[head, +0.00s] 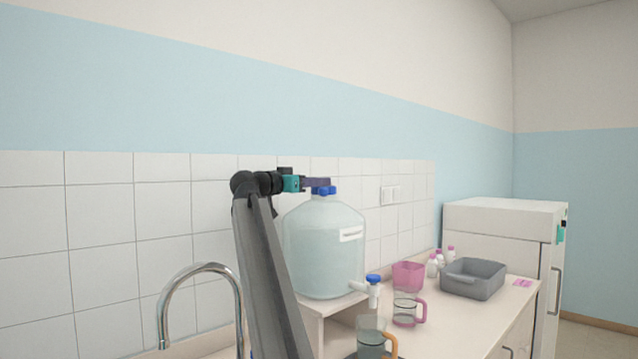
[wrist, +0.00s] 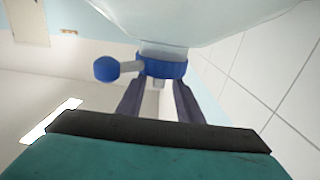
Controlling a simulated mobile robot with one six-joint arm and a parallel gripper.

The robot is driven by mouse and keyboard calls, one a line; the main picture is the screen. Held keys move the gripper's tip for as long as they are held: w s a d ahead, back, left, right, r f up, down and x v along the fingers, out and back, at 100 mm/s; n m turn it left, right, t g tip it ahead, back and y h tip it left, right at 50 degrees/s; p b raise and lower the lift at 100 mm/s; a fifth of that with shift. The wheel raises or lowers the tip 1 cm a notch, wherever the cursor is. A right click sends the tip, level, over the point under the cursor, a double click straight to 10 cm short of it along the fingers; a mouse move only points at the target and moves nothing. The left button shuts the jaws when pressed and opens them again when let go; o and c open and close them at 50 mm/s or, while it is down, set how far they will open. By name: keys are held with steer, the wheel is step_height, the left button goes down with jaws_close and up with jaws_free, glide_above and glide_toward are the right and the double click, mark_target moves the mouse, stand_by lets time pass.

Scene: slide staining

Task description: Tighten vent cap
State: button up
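A large clear carboy (head: 325,245) of pale liquid stands on a raised white shelf. A blue cap (head: 323,190) sits on its neck. In the wrist view, which looks inverted, the blue cap (wrist: 163,66) has a pale side stem ending in a round blue knob (wrist: 106,68), and a small pale stub. My gripper (head: 318,184) is level with the cap in the head view. In the wrist view my gripper's dark fingers (wrist: 158,92) stand apart, tips close to the cap's two sides. I cannot tell whether they touch it.
A spigot with a blue handle (head: 373,280) juts from the carboy's lower right. A pink container (head: 408,275), pink-handled beaker (head: 405,308), orange-handled jug (head: 371,340) and grey tub (head: 472,279) stand on the counter. A tap (head: 195,270) is at left; the tiled wall (head: 160,250) is close behind.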

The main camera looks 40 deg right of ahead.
steer(key=s+a+b, duration=0.1)
steer(key=a, duration=1.2)
steer(key=shift+s+a, duration=0.2)
steer(key=shift+a, duration=0.1)
